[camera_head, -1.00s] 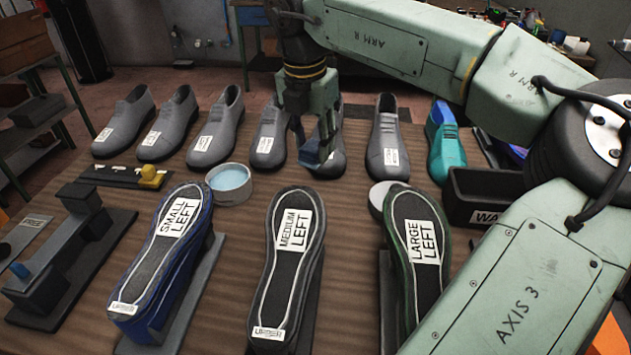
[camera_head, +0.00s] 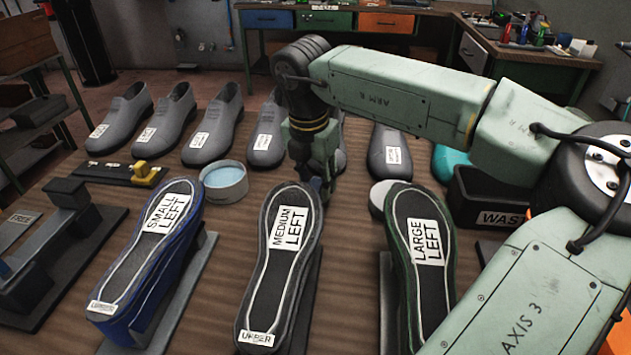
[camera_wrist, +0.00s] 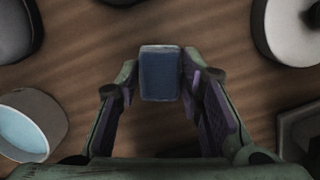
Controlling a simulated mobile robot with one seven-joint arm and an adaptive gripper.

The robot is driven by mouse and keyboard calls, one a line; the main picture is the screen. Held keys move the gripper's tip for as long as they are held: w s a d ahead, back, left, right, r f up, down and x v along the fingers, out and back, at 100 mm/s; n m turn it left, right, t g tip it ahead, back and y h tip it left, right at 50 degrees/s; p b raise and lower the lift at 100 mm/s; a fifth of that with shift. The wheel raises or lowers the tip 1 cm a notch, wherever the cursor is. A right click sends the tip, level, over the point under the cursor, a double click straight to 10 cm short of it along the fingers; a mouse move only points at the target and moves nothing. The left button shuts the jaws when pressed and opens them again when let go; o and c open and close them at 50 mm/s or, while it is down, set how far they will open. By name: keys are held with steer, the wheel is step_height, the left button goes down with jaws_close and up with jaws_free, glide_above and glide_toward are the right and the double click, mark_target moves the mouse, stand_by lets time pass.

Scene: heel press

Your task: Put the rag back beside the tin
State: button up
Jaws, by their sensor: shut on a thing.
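My gripper (camera_head: 316,180) points down over the table, just behind the medium left form. In the wrist view its fingers are shut on the rag (camera_wrist: 160,78), a small blue folded block held level between the tips. In the head view I cannot make the rag out behind the fingers and the form. The round tin with pale blue contents (camera_head: 223,182) stands to the left of my gripper, apart from it; it also shows at the left of the wrist view (camera_wrist: 36,122). I cannot tell whether the rag touches the table.
Sole-up forms marked small left (camera_head: 160,240), medium left (camera_head: 283,250) and large left (camera_head: 422,250) stand in front. A white round object (camera_head: 379,197) is by the large one. Grey shoes (camera_head: 215,125) line the back. A waste bin (camera_head: 490,205) is at right.

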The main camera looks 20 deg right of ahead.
steer(key=shift+f, duration=0.2)
steer(key=o, duration=1.1)
steer(key=shift+r, duration=0.1)
